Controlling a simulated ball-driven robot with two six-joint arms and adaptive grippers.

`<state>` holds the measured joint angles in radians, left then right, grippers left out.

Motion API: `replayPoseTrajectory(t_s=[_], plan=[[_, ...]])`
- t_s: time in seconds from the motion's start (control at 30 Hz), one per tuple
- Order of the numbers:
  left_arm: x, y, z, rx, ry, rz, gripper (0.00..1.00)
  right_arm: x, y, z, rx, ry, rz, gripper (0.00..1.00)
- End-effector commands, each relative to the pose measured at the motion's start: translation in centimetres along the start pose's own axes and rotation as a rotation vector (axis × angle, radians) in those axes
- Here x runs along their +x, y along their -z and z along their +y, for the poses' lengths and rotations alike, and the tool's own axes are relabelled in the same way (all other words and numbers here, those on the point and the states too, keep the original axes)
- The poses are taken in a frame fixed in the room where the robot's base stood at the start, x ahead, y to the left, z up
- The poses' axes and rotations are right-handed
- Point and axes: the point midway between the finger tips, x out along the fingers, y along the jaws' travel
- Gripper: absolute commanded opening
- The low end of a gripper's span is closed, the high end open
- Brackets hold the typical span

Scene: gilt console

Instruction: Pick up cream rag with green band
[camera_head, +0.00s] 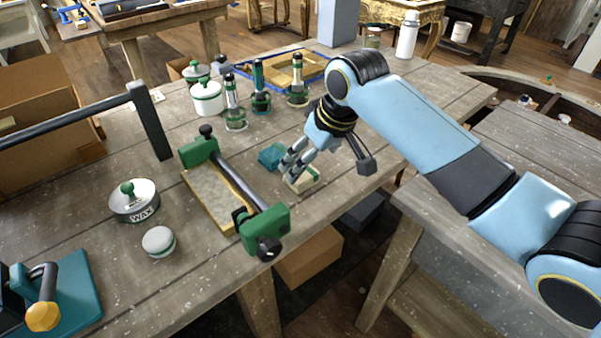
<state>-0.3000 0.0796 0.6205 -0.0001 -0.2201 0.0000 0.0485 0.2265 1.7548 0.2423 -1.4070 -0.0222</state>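A cream rag with a green edge (304,182) lies on the grey wooden table, near its right edge. My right gripper (287,172) reaches down over it from the right. Its grey fingers lie across the rag's left side and hide part of it. I cannot tell whether they are closed on the cloth or only above it. The rag looks low, at table height. A teal block or cloth (271,156) lies just left of the fingers. My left gripper is not in view.
A green-ended clamp frame (224,180) stands left of the rag. Green-banded tools (259,88) and a blue-edged tray (283,70) are behind. A WAX tin (134,202), a round white pot (159,241) and a dark rail (150,120) are on the left. The table's right edge is close.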

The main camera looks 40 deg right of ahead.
Motion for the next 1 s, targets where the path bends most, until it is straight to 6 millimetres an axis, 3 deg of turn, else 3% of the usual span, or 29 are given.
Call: replayPoseTrajectory(t_s=[0.27,0.53,0.83,1.0], plan=[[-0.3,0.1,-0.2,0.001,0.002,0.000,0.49,2.5,0.1,0.0,0.000,0.000,0.000,0.92],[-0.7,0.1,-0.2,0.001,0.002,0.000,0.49,6.3,0.2,0.0,0.000,0.000,0.000,0.92],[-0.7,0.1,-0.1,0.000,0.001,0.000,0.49,6.8,0.2,0.0,-0.001,-0.001,0.002,0.92],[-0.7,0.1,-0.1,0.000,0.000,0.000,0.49,6.8,0.2,0.0,-0.001,-0.001,0.002,0.70]])
